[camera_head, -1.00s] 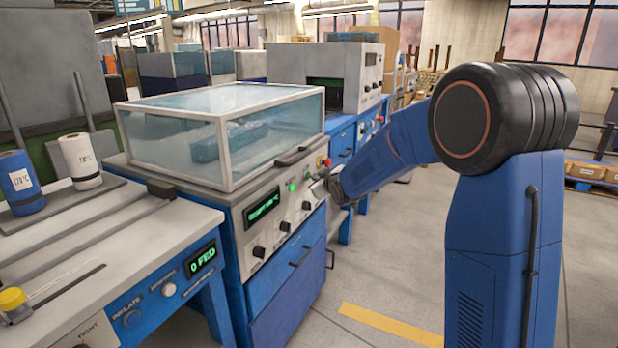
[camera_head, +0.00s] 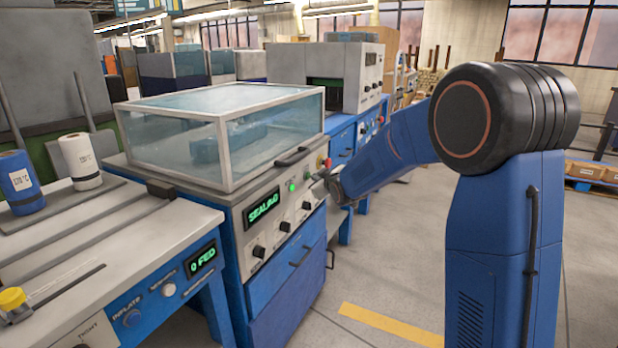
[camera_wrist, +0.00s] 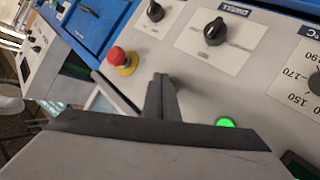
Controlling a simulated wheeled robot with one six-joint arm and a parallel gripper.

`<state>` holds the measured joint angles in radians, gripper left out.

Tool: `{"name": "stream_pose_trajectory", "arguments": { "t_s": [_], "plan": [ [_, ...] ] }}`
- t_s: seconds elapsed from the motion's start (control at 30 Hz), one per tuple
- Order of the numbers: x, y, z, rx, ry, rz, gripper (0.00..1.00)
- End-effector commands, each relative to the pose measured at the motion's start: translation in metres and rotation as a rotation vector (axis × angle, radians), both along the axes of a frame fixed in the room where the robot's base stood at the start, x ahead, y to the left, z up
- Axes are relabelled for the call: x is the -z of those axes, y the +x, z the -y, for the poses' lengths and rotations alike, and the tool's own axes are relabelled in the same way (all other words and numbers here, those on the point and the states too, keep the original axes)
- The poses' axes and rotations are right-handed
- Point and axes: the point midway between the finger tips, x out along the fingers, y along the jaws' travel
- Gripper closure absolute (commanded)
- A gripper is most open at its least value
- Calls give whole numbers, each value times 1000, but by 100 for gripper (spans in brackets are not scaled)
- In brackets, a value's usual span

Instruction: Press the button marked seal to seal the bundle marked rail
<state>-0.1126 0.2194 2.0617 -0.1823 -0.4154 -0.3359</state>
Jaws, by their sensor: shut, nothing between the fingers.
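The sealing machine (camera_head: 222,180) has a closed, framed clear lid (camera_head: 170,135). A blue wrapped bundle (camera_head: 228,143) lies under the lid; I cannot read any mark on it. My gripper (camera_head: 322,182) is at the right end of the machine's front panel. In the wrist view my gripper (camera_wrist: 163,85) is shut and empty, its tips at the panel. They cover most of a small green button (camera_wrist: 173,80). A lit green lamp (camera_wrist: 225,122) is beside the fingers. I cannot read a label for the button.
A red emergency stop (camera_wrist: 118,57) on a yellow base is close to my fingers. Dark knobs (camera_wrist: 215,32) stand out from the panel. A bench (camera_head: 90,245) with two film rolls is at left. Open floor (camera_head: 390,265) lies in front.

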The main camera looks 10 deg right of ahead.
Motion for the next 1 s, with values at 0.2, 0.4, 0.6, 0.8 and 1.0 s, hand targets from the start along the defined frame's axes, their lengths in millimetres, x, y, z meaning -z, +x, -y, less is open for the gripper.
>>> {"name": "stream_pose_trajectory", "arguments": {
  "t_s": [0.2,0.4,0.6,0.8,1.0],
  "plan": [
    [-1,-5,8,1,0,1,100],
    [0,-6,8,1,0,1,100],
    [0,-8,11,1,0,1,100],
    [0,-17,24,1,0,0,100],
    [-1,-26,37,2,1,1,100]
  ]
}}
